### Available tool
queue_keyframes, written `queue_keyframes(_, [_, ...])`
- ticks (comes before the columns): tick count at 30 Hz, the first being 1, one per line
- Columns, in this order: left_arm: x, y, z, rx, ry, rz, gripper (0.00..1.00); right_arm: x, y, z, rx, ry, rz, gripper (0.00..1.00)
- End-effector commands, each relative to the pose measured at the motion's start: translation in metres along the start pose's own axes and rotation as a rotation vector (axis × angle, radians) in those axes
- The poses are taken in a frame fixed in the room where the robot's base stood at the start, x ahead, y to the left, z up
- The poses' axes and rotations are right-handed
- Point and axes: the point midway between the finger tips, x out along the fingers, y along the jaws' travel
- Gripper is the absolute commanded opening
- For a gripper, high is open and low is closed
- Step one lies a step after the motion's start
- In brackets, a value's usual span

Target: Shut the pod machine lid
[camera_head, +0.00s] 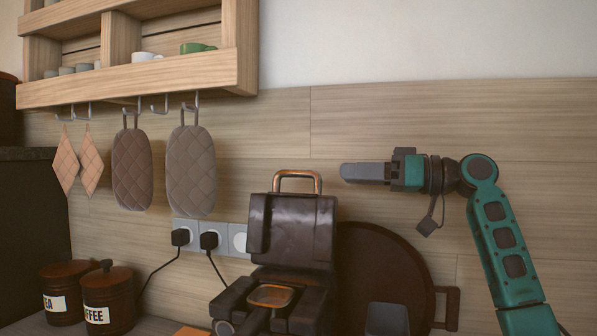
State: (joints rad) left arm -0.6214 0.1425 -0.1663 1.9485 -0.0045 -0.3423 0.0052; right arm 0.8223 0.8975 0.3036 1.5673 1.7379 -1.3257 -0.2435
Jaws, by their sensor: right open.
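The pod machine (277,298) is dark brown and stands on the counter at the bottom centre. Its lid (289,228) is raised nearly upright, with a copper handle (298,174) at the top. A copper-rimmed seat (271,296) is exposed in the open body. My right gripper (346,173) is open and empty. It appears right of the lid handle, at about its height in the picture, with the fingers pointing left. Its fingers overlap from this side, and no contact with the lid is seen. My left gripper is not seen.
A round dark tray (375,262) leans against the wall behind the machine. A grey block (387,319) stands at the bottom edge. Tea (63,303) and coffee (108,307) canisters are at left. Plugs and cords (181,238) lie left of the machine. A shelf (165,79) hangs above.

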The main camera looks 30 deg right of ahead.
Motion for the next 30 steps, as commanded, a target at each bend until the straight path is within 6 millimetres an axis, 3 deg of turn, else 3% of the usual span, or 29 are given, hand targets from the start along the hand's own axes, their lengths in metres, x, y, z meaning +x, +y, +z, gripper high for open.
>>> queue_keyframes(9, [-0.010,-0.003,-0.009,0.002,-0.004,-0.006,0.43,0.067,-0.002,-0.003,0.000,0.000,-0.003,0.43])
queue_keyframes(15, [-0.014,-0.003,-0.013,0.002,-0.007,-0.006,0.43,0.098,-0.001,-0.002,0.001,0.001,-0.001,0.43])
queue_keyframes(21, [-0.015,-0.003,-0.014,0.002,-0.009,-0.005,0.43,0.111,0.000,-0.001,0.000,0.000,0.001,0.43])
queue_keyframes(30, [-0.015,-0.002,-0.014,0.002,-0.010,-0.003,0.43,0.112,0.000,0.000,0.000,0.000,0.001,0.41])
